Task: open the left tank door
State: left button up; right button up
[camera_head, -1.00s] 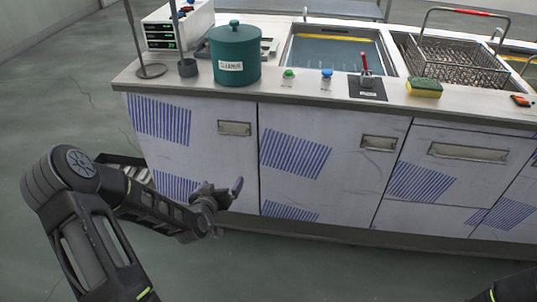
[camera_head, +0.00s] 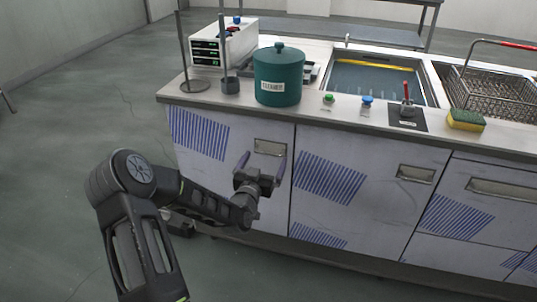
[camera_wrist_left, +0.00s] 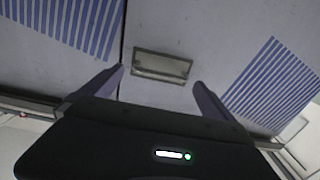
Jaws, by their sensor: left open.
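The left tank door (camera_head: 217,165) is a pale panel with blue stripe patches, flush with the cabinet front. Its recessed metal handle (camera_head: 269,147) is near the door's upper right corner. In the left wrist view the handle (camera_wrist_left: 162,67) lies ahead, between the two fingers but beyond their tips. My left gripper (camera_head: 262,163) is open and empty in front of the door, just below the handle. It also shows in the left wrist view (camera_wrist_left: 160,78) with its purple fingers spread. My right gripper is out of the head view.
On the counter stand a green canister (camera_head: 278,78), a white unit with displays (camera_head: 222,44), a metal stand (camera_head: 188,86), and a sponge (camera_head: 466,120). A second door (camera_head: 360,190) adjoins on the right. The floor at left (camera_head: 70,150) is clear.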

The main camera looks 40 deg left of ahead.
aim_at(269, 153)
pick_arm(q)
jog(key=x, duration=0.4)
jog(key=shift+w, duration=0.15)
jog(key=shift+c, duration=0.4)
jog(key=shift+d, duration=0.1)
jog(key=c, duration=1.7)
